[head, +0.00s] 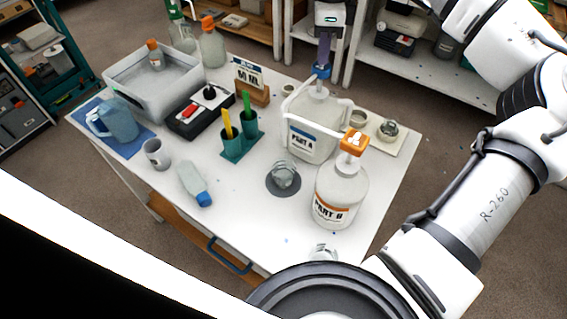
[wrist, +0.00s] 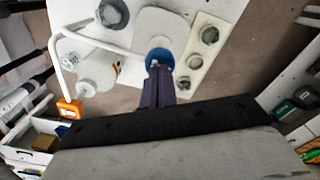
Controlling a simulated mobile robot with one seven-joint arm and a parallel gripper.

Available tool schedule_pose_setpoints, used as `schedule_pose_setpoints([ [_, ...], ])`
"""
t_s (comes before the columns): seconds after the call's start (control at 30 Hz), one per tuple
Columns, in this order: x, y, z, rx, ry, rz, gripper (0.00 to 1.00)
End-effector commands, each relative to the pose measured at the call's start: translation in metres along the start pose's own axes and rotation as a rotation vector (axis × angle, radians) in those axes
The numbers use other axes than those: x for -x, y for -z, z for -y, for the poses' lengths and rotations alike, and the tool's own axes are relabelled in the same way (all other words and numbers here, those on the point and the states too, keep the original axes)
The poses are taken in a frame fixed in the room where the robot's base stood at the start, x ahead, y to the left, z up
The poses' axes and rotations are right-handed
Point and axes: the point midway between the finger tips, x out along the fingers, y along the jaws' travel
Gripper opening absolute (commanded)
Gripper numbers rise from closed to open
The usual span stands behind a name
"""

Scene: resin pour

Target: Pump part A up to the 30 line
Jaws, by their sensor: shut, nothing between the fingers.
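The part A jug (head: 312,130) is a white translucent container with a blue-striped label, standing on the table. Its blue pump head (head: 322,72) has a white spout reaching left; the head also shows in the wrist view (wrist: 160,57). My gripper (head: 324,62) is shut and empty, pointing down with its purple fingers right at the top of the pump head; contact cannot be told. The fingers show in the wrist view (wrist: 157,88). A clear cup (head: 284,174) stands on a dark round pad in front of the jug. Its lines and fill level cannot be read.
The part B bottle (head: 341,192) with an orange pump head (head: 354,142) stands in front of the jug. A pale tray (head: 401,144) with small cups is right of it. Green holders (head: 240,146) stand to the left.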

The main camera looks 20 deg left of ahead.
Motion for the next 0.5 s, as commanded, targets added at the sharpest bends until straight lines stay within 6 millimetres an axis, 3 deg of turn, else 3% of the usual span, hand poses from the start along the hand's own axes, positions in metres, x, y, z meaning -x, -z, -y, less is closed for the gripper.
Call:
schedule_pose_setpoints([
  [0.27, 0.005, 0.0, 0.0, 0.0, 0.001, 0.0, 0.0],
  [0.5, 0.033, 0.0, 0.0, 0.0, 0.001, 0.001, 0.0],
])
